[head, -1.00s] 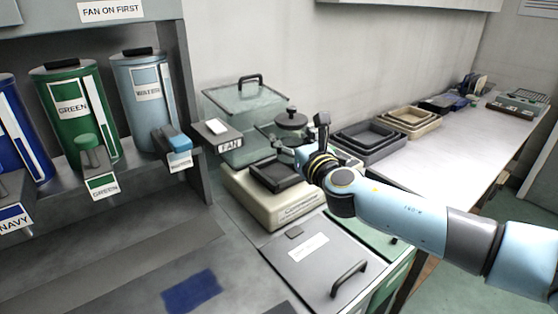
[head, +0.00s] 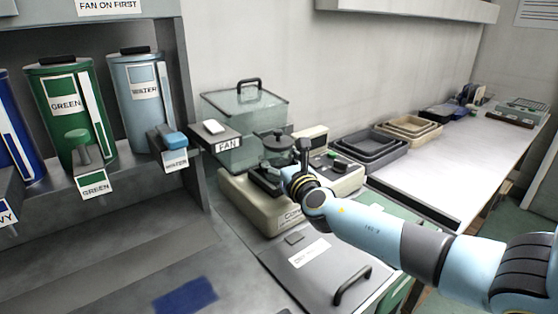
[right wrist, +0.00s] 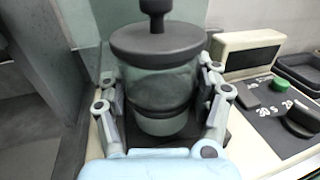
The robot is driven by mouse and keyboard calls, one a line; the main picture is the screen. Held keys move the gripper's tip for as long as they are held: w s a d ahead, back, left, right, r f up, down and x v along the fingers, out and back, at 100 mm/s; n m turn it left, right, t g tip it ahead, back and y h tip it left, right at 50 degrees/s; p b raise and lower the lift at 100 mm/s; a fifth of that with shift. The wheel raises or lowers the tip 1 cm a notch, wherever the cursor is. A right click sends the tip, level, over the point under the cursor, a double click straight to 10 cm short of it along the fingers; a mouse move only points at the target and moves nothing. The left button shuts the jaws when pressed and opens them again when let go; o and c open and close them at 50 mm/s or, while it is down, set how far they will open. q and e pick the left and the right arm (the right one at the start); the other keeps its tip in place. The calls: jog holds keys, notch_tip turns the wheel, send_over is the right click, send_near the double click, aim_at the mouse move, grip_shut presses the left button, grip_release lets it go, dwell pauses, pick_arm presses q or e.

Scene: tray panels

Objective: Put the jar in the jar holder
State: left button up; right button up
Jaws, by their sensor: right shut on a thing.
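The jar is clear glass with a dark, knobbed lid (head: 277,141). In the right wrist view the jar (right wrist: 155,82) stands upright between the two fingers of my right gripper (right wrist: 157,95), which is shut on it. In the head view my right gripper (head: 287,170) is at the beige machine, with the jar over its dark square holder (head: 262,187). The gripper and jar hide much of that holder. I cannot tell whether the jar's base touches it. My left gripper is not in view.
Behind stands a clear lidded box (head: 245,108), with the FAN switch (head: 222,140) in front. A control box with a green button (head: 338,156) is right of the machine. Dark trays (head: 368,148) lie farther right. A handled lid panel (head: 318,265) is in front.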

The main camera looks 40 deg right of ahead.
jog(key=o, duration=1.6)
jog(key=shift+f, duration=0.1)
jog(key=shift+c, duration=0.2)
jog(key=v, duration=1.2)
